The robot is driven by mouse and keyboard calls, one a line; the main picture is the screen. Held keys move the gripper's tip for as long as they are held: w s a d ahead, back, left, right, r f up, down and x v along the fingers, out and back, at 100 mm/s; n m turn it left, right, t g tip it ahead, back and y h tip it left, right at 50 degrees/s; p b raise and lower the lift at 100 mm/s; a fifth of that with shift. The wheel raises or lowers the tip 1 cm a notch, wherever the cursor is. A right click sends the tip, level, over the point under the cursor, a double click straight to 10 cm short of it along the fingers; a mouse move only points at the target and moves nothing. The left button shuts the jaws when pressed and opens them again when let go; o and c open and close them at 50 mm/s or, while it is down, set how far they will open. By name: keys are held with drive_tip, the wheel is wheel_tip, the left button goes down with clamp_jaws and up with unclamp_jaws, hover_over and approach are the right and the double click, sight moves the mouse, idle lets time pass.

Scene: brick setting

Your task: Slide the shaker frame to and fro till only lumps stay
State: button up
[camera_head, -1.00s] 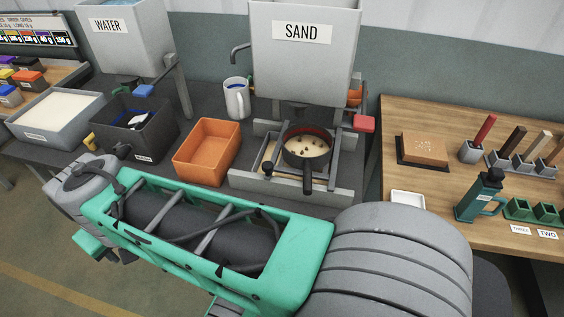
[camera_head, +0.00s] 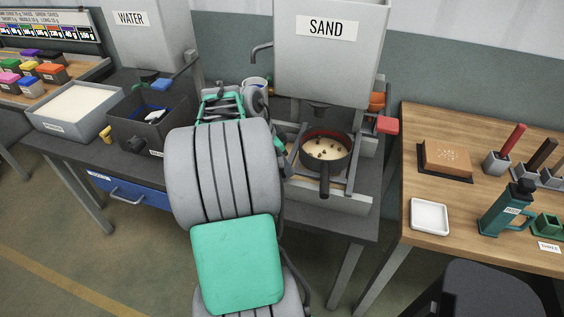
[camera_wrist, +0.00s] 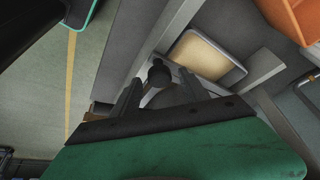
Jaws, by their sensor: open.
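The grey shaker frame (camera_head: 330,198) stands under the sand hopper (camera_head: 330,65). A dark round pan (camera_head: 325,165) with a red inner rim sits on it, holding pale sand with several dark lumps, its handle pointing toward me. In the wrist view a dark round knob (camera_wrist: 158,75) lies at the fingertips of my gripper (camera_wrist: 160,88), which is open with a finger on either side. I cannot tell whether the fingers touch the knob. In the head view my arm hides the fingertips and the frame's left end.
A dark bin (camera_head: 130,120) and a grey sand tray (camera_head: 45,127) stand left on the bench. An orange bin shows in the wrist view (camera_wrist: 295,18). The wooden table (camera_head: 455,215) at right holds a white dish (camera_head: 429,216) and a teal flask (camera_head: 503,212).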

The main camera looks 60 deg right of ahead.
drive_tip(key=shift+f, duration=0.1)
clamp_jaws()
idle(0.5)
drive_tip(key=shift+w, duration=0.1)
idle(0.8)
